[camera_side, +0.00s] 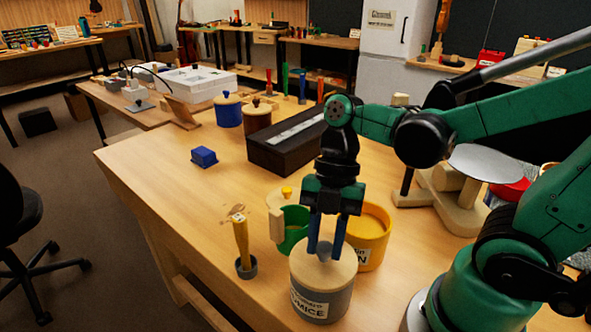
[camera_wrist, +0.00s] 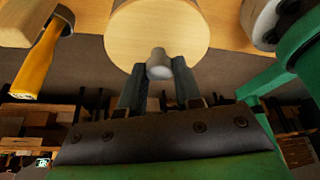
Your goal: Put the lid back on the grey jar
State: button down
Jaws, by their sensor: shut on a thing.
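The grey jar (camera_side: 326,303) stands near the front edge of the bench, with a white label on its side. Its round pale wooden lid (camera_side: 304,265) lies level over the jar's mouth. I cannot tell whether it is fully seated. My gripper (camera_side: 325,251) points down from above, its fingers shut on the lid's small grey knob (camera_side: 323,246). In the wrist view the lid (camera_wrist: 160,30) is a pale disc, and the knob (camera_wrist: 158,64) sits between the two fingertips (camera_wrist: 159,75). The jar's rim is hidden under the lid.
A yellow jar (camera_side: 370,243) and a green jar (camera_side: 294,238) stand close behind the grey jar. A dark box (camera_side: 285,150) and blue block (camera_side: 204,157) lie farther back.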

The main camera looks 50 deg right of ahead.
jog(key=shift+c, duration=0.2)
grip_release()
dwell(0.3)
jog(key=shift+r, duration=3.55)
grip_shut()
jog(key=shift+f, duration=0.2)
